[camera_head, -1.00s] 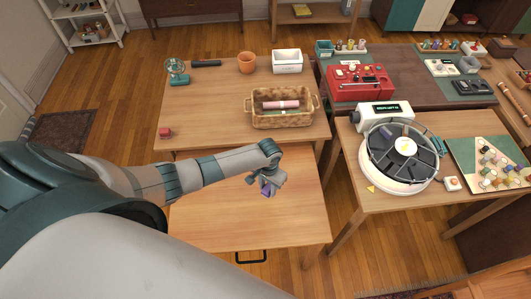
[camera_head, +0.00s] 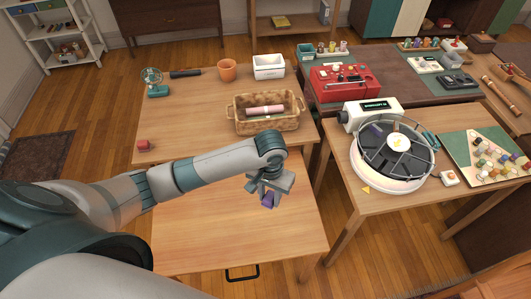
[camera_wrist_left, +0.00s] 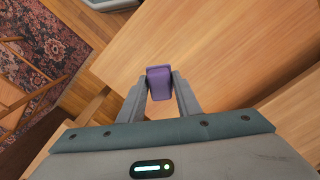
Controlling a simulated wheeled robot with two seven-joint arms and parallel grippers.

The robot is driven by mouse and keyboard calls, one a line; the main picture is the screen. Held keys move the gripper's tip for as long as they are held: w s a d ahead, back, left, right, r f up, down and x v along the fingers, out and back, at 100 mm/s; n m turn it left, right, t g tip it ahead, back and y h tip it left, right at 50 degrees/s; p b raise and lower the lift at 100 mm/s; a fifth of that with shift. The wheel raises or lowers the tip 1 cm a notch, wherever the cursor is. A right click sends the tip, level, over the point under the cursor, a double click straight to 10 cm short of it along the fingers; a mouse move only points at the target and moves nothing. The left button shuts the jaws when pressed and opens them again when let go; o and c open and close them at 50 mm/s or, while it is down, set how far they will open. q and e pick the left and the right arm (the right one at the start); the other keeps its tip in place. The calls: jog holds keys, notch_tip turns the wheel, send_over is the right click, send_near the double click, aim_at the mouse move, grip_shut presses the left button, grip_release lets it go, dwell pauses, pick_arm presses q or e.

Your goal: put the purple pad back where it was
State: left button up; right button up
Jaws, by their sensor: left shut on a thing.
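The purple pad (camera_wrist_left: 159,82) is a small purple block held between the two fingers of my left gripper (camera_wrist_left: 159,90) in the left wrist view. In the head view the left gripper (camera_head: 270,197) points down above the pulled-out wooden drawer or lower top (camera_head: 210,230), with the purple pad (camera_head: 268,200) showing at its fingertips. The pad appears raised above the wood. A round carousel (camera_head: 395,150) with dark compartments stands on the right table; one dark purple piece (camera_head: 377,130) shows in its far left part. My right gripper is not in view.
A wicker basket (camera_head: 265,125) with a pink roll stands on the left table, behind the gripper. A board with several small pieces (camera_head: 490,157) lies right of the carousel. The red toolbox (camera_head: 345,83) stands behind it.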

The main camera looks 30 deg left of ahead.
pick_arm(q)
jog(key=s+r+b, duration=0.3)
jog(key=s+r, duration=0.2)
jog(key=s, duration=0.1)
jog(key=shift+s+a+b, duration=0.15)
jog(key=shift+s+b, duration=0.15)
jog(key=shift+b, duration=0.1)
